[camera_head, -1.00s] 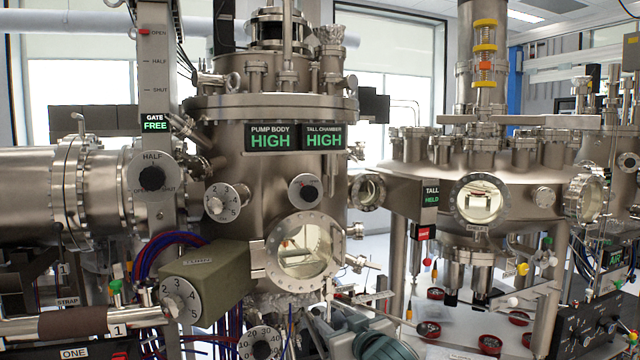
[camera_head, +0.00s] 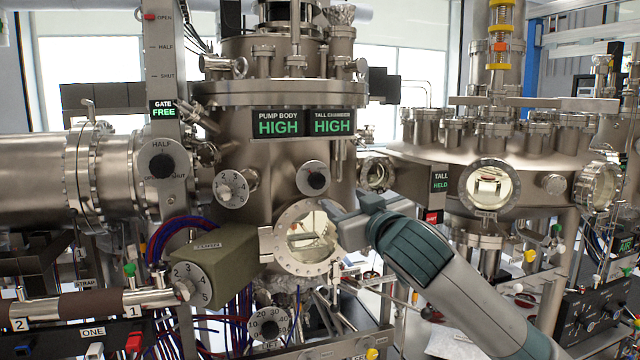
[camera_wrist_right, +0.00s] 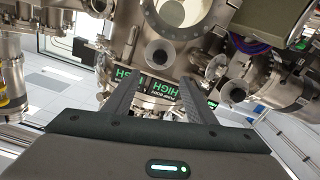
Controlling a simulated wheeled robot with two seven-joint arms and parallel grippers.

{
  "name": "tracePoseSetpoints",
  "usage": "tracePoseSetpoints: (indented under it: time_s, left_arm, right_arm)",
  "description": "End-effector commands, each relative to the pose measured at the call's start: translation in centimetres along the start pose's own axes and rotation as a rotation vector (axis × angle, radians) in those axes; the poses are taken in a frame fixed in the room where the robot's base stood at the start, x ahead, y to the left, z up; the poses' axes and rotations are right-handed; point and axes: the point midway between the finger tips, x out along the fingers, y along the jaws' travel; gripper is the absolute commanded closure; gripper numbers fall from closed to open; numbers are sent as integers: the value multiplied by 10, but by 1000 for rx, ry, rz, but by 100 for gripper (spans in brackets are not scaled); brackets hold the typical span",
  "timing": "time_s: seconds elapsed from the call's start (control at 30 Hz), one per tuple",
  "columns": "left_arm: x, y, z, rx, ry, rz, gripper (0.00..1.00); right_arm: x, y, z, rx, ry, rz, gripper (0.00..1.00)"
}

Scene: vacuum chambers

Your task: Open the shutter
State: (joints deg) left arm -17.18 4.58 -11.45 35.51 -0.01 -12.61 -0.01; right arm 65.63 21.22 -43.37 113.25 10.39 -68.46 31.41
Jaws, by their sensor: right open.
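No label reading "shutter" is legible, and I cannot tell which fitting works it. On the tall chamber, below the PUMP BODY and TALL CHAMBER displays (camera_head: 303,124), is a black-centred round knob (camera_head: 313,178). Below it is a round flanged window (camera_head: 304,252). My right gripper (camera_head: 352,222) is open, in front of the window's right edge and lower right of the knob. In the right wrist view its fingers (camera_wrist_right: 148,82) point toward the chamber, with nothing visible between them; a round knob (camera_wrist_right: 162,52) shows just past them. My left gripper is out of view.
A numbered dial (camera_head: 233,188) and an olive box with another dial (camera_head: 213,260) lie left of the window. A HALF/SHUT knob (camera_head: 160,165) is further left. A small port (camera_head: 377,174) sticks out right of the knob. A wide chamber (camera_head: 490,150) stands right.

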Motion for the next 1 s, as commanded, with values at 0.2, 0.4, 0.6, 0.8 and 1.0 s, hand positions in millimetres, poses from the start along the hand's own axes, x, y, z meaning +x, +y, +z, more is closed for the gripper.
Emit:
tracePoseSetpoints:
  time_s: [0.2,0.4,0.6,0.8,1.0]
  left_arm:
    - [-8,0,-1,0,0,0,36]
    - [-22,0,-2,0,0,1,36]
    - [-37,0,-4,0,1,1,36]
    - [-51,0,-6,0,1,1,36]
    - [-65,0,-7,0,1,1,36]
  right_arm:
    - [14,0,-2,0,-2,-1,49]
    - [41,1,-3,1,-2,1,49]
    - [74,1,-4,-1,-2,1,49]
    - [104,0,-4,0,-2,0,49]
    - [133,1,-4,0,-2,1,49]
